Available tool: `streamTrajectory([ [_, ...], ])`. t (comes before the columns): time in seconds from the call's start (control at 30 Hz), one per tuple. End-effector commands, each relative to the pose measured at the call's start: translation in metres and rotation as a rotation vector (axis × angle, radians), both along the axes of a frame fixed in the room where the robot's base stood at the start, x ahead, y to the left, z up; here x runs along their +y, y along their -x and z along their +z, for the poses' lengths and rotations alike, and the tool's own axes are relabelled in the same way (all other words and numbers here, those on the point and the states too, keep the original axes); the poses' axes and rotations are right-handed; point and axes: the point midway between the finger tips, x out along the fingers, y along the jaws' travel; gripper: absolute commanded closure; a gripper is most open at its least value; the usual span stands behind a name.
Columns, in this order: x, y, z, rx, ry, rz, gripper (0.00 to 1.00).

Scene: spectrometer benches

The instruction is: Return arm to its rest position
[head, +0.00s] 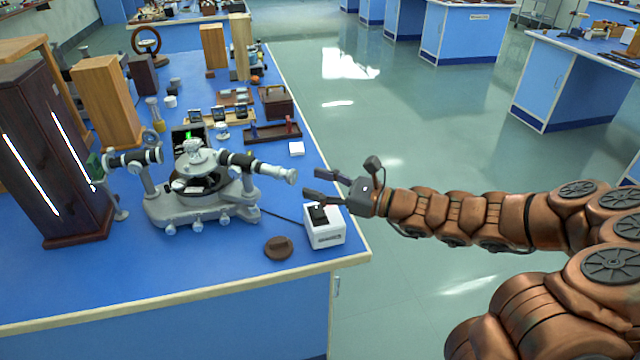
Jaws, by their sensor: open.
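My gripper (328,189) is open and empty, with its dark fingers pointing left. It shows above the right edge of the blue bench (215,290), close to a small white box with a black top (325,236). I cannot tell how high it is above the box. My copper-coloured arm reaches in from the right side of the picture, over the floor. A grey spectrometer (195,205) with black-and-silver telescope tubes stands on the bench, left of my gripper and apart from it.
A brown round disc (278,247) lies near the bench's front edge. A tall dark wooden case (50,150) stands at the left. A wooden box (275,102) and a small rack (272,132) sit farther back. Open green floor (420,150) lies right of the bench.

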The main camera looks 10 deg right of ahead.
Motion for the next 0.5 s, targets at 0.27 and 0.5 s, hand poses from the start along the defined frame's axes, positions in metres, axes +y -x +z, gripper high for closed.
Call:
streamTrajectory([
  [0.27,0.001,0.001,0.001,-0.003,0.004,0.005,0.49],
  [0.5,0.039,0.044,0.024,-0.149,0.151,0.170,0.49],
])
